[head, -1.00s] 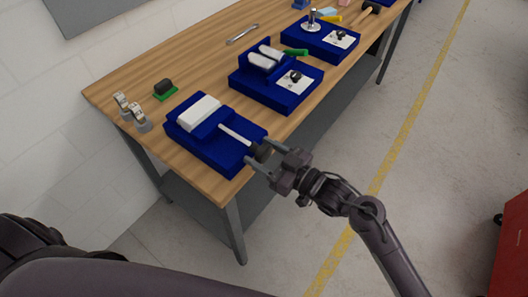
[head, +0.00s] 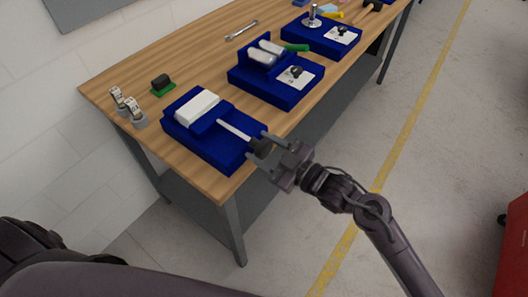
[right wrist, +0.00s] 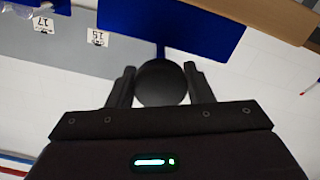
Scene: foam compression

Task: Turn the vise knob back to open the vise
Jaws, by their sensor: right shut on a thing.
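The vise (head: 205,150) is a blue block at the near end of the bench, with a white block (head: 197,107) held in it. A pale screw rod (head: 234,130) runs from it to a round dark knob (head: 262,148) near the bench's front edge. My right gripper (head: 259,147) is shut on the knob, one finger on each side. In the right wrist view the knob (right wrist: 162,83) sits between the two fingers (right wrist: 161,86), with the blue vise (right wrist: 185,25) beyond it. My left gripper is not in view.
Two metal weights (head: 134,112) and a dark block on a green pad (head: 162,86) stand left of the vise. More blue fixtures (head: 285,92) and a wrench (head: 241,31) lie farther along the wooden bench. The floor in front is clear; a red cabinet (head: 514,245) stands at the right edge.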

